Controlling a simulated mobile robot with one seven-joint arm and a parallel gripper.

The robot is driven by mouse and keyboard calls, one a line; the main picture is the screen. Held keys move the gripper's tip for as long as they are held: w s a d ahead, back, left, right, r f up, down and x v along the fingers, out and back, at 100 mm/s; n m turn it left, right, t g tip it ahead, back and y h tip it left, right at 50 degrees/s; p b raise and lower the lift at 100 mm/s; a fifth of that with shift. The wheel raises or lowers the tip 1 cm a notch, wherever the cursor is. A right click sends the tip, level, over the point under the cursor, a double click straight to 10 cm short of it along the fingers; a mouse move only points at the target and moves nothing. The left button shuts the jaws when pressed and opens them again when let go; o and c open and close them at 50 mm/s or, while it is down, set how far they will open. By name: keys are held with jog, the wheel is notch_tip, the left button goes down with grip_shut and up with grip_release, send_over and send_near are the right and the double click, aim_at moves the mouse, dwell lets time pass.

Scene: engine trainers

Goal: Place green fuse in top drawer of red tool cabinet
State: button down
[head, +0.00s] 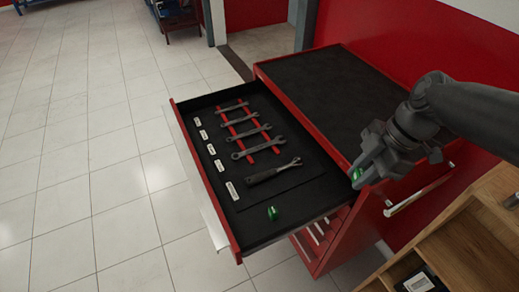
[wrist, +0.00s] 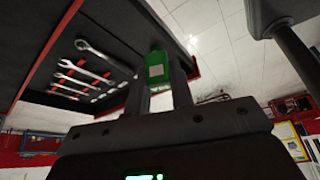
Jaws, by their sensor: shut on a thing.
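My gripper (head: 362,170) is shut on a small green fuse (head: 357,175), at the right front side of the open drawer. In the wrist view the green fuse (wrist: 157,67), with a pale label, sits between the fingertips (wrist: 160,78). The top drawer (head: 288,228) of the red tool cabinet (head: 340,240) is pulled out; its wall also shows in the wrist view (wrist: 42,55). A second small green item (head: 272,213) lies on the black drawer floor near the front right corner.
Several wrenches (head: 258,150) on red strips and several white labels (head: 212,149) fill the drawer's middle and left. A black mat (head: 335,85) covers the cabinet top. A wooden shelf unit (head: 460,250) stands at the lower right. Bare drawer floor shows near the front right.

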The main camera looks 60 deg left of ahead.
notch_tip(320, 180, down, 8)
send_over(292, 206)
jog(key=w, duration=0.2)
jog(key=f, duration=0.6)
jog(key=shift+s+d+f, duration=0.25)
jog(key=shift+f, duration=2.2)
jog(key=shift+f, duration=0.15)
jog(key=c, duration=1.3)
grip_release()
jog(key=shift+o, duration=0.2)
jog(key=v, duration=1.2)
jog(key=shift+r, duration=0.2)
